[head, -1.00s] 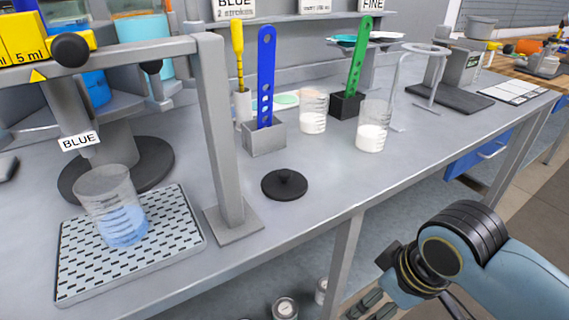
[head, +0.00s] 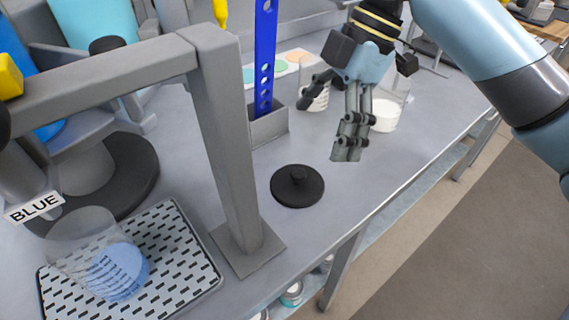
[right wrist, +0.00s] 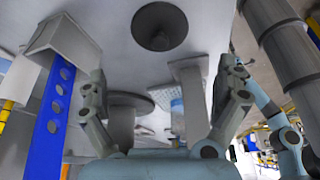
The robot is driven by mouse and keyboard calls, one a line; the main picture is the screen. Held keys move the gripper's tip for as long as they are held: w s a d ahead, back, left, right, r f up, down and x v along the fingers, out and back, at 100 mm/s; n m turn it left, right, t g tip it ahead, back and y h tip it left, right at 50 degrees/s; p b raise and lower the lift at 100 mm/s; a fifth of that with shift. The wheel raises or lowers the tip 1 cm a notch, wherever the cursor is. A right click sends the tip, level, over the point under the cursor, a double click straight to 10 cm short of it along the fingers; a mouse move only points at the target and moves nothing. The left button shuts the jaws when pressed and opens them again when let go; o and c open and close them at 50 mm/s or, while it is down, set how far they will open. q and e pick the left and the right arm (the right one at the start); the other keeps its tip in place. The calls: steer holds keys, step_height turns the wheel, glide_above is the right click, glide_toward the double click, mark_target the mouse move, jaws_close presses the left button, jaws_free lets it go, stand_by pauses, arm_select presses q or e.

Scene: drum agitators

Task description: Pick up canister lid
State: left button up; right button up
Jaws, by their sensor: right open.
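The canister lid (head: 297,186) is a flat black disc with a small knob, lying on the grey bench right of the grey stand's post. In the right wrist view the lid (right wrist: 159,26) shows at the top, ahead of the fingers and between their lines. My right gripper (head: 326,128) is open and empty, above the bench just behind and right of the lid, apart from it. In the right wrist view its fingers (right wrist: 163,82) are spread wide. My left gripper is not in view.
The grey stand post (head: 225,150) rises left of the lid. A holder (head: 269,128) with a blue perforated strip (head: 264,60) stands behind it. Beakers stand beyond my right gripper, partly hidden. A beaker of blue liquid (head: 118,272) is on the perforated tray (head: 200,285). The bench edge is close in front.

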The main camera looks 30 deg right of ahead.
mark_target(299, 172)
steer(key=x, duration=0.5)
steer(key=shift+s+a, duration=0.1)
steer(key=shift+f, duration=0.2)
steer(key=x, duration=0.5)
steer(key=shift+c, duration=1)
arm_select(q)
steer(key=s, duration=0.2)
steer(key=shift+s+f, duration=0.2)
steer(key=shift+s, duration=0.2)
arm_select(e)
steer(key=shift+r, duration=0.1)
steer(key=c, duration=0.7)
